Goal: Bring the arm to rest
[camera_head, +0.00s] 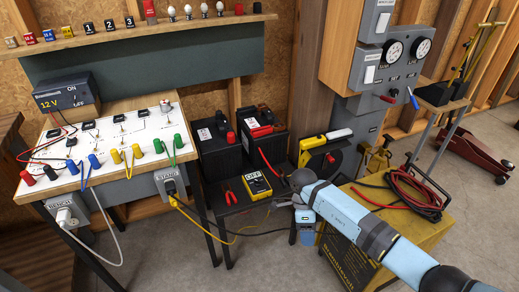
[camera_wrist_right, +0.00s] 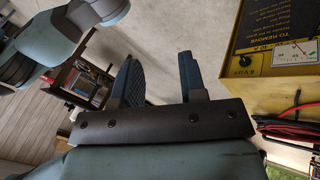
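My right arm (camera_head: 345,210), light blue with dark joints, reaches in from the lower right of the head view. It ends at a bent wrist between the low black table and the yellow cart. My right gripper (camera_head: 306,232) hangs below that wrist, small and partly hidden in the head view. In the right wrist view the two dark blue fingers of the gripper (camera_wrist_right: 160,75) stand apart. Nothing is between them but a view of the floor. My left arm and gripper are not in the head view.
The yellow cart (camera_head: 350,262) with red and black cables (camera_head: 410,190) stands close to my right arm. A circuit-board bench (camera_head: 110,150) is at left.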

